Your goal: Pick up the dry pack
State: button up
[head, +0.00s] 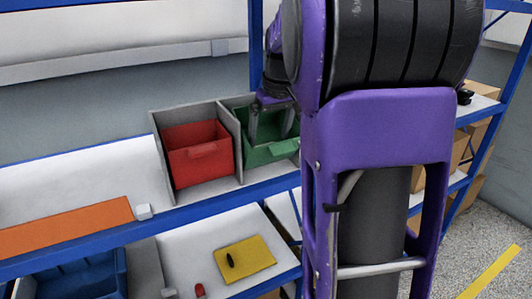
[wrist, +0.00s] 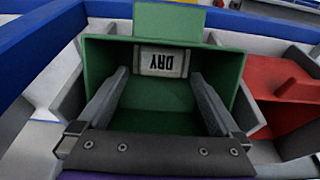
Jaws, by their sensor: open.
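The dry pack (wrist: 161,61) is a pale block with the dark letters "DRY", upside down in the wrist view. It is inside the green bin (wrist: 230,75), against the wall at the top of the picture. My gripper (wrist: 158,83) is open, its two fingers reaching into the bin with the pack between and beyond their tips. It does not touch the pack as far as I can see. In the head view the green bin (head: 262,152) stands in a grey divided holder, with my gripper (head: 272,132) over it. The pack is hidden there.
A red bin (head: 198,155) stands beside the green one, behind a grey divider. An orange mat (head: 65,228) and a small white block (head: 144,211) lie left on the shelf. Below are a yellow mat (head: 245,258) and a blue bin (head: 80,278).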

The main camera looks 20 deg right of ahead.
aim_at(267, 143)
jog(key=x, duration=0.3)
jog(key=shift+f, duration=0.3)
jog(key=c, duration=1.1)
jog(key=shift+r, duration=0.1)
